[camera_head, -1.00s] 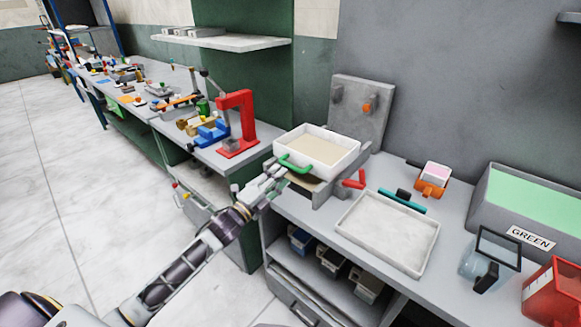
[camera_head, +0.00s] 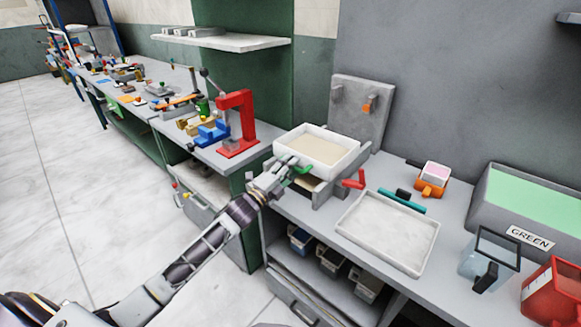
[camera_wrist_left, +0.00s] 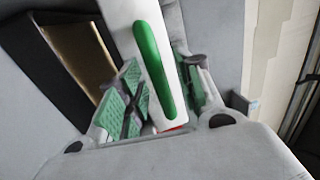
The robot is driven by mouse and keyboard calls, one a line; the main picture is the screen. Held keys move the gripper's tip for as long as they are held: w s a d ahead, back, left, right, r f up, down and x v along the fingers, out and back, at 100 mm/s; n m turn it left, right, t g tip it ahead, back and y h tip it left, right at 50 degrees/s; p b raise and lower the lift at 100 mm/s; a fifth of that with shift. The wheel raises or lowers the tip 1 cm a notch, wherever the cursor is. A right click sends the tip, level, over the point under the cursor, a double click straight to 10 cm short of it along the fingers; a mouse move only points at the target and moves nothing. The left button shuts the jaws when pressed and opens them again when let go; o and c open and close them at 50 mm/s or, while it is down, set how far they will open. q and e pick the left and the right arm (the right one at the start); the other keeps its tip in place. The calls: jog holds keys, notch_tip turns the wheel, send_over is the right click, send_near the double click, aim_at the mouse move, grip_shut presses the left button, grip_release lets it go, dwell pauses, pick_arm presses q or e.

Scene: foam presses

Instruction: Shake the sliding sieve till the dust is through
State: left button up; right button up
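The sieve (camera_head: 336,169) is a white box with beige dust (camera_head: 318,149) inside, sitting on a grey slide frame (camera_head: 340,186) on the bench. Its green handle (camera_head: 304,170) is on the near left side, partly covered by my left gripper (camera_head: 287,168). In the left wrist view the green handle (camera_wrist_left: 155,62) lies between the two green-padded fingers (camera_wrist_left: 163,98). The fingers look apart, one on each side of it, with gaps; I cannot tell whether either touches. The right gripper is not in view.
A white shallow tray (camera_head: 388,232) lies right of the sieve, near a red lever (camera_head: 354,181) and a teal-handled tool (camera_head: 402,200). A red press (camera_head: 236,122) stands to the left. A bin marked GREEN (camera_head: 530,236) is at the right.

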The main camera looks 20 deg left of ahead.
aim_at(305, 156)
pick_arm(q)
jog(key=shift+w, duration=0.1)
grip_shut()
dwell(0.3)
jog(key=shift+w, duration=0.1)
jog(key=shift+f+b+x, duration=0.25)
jog(key=shift+x, duration=1)
jog(key=shift+f+b+x, duration=0.2)
jog(key=shift+f+x, duration=0.05)
jog(key=shift+x, duration=1.05)
jog(key=shift+f+b+x, duration=0.25)
jog(key=shift+x, duration=1)
jog(key=shift+w+d, duration=0.1)
jog(key=shift+w, duration=0.2)
jog(key=shift+r, duration=0.1)
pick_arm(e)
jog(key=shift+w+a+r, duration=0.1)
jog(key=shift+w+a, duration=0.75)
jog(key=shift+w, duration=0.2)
